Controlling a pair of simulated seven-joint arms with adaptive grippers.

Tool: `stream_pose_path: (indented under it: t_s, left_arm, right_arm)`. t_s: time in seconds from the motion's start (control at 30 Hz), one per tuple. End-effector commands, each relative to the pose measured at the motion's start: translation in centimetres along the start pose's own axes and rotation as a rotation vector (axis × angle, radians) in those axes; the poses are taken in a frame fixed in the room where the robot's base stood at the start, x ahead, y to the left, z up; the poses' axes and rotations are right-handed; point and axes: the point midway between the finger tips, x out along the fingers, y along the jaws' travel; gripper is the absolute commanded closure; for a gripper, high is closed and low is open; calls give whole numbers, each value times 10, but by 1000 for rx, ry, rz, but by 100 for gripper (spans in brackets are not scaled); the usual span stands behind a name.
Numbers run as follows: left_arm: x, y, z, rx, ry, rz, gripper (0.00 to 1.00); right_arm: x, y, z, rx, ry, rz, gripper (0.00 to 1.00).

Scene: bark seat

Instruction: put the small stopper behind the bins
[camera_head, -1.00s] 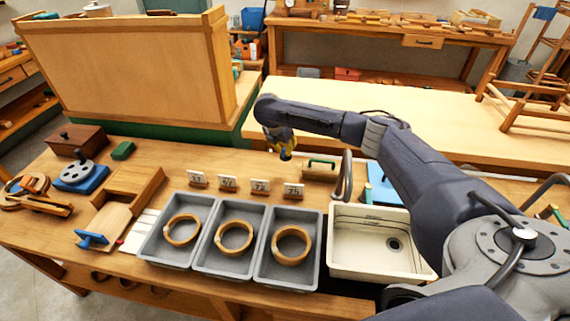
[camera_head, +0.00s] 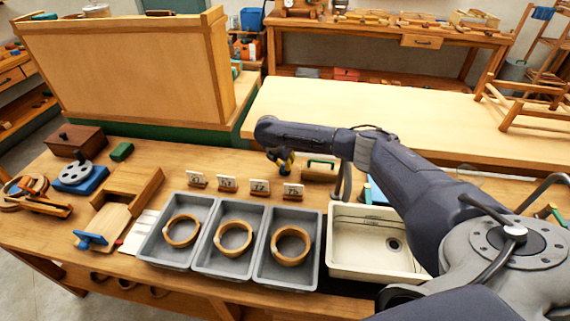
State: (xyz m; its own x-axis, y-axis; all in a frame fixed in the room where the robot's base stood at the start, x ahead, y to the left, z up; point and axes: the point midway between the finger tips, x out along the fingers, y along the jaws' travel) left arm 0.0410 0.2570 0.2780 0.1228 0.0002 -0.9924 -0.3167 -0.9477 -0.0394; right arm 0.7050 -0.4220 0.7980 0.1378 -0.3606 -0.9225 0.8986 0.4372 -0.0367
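Three grey bins stand side by side near the bench's front: left (camera_head: 150,250), middle (camera_head: 205,263) and right (camera_head: 265,275). Each holds one wooden ring, the middle one's (camera_head: 233,254) lying flat. My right gripper (camera_head: 287,168) hangs low over the bench behind the right bin, near the card stands. A small yellow patch shows at its fingers, too small to tell whether it is a held thing or part of the gripper. I cannot make out the small stopper for certain. My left gripper is not in view.
Small numbered cards (camera_head: 227,184) stand in a row just behind the bins. A wooden block with a green handle (camera_head: 320,172) is right of my gripper. A white sink (camera_head: 370,258) lies right of the bins. A wooden tray (camera_head: 130,190) lies left.

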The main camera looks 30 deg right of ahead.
Motion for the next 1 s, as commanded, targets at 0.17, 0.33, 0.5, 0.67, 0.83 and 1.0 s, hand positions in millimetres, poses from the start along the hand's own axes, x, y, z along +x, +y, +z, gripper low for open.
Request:
stream_pose_path:
  t_s: [0.17, 0.33, 0.5, 0.67, 0.83, 1.0]
  left_arm:
    - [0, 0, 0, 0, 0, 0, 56]
    - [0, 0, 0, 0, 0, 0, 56]
    - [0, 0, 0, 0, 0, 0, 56]
    - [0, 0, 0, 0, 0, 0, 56]
    - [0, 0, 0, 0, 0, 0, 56]
    - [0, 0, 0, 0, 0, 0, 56]
  right_arm:
    - [0, 0, 0, 0, 0, 1, 100]
    - [1, 0, -1, 0, 0, 0, 76]
    - [1, 0, -1, 0, 0, 0, 69]
    - [0, 0, 0, 0, 0, 1, 69]
    - [-12, 1, 0, 0, 1, 3, 69]
    - [-39, 1, 1, -1, 0, 4, 69]
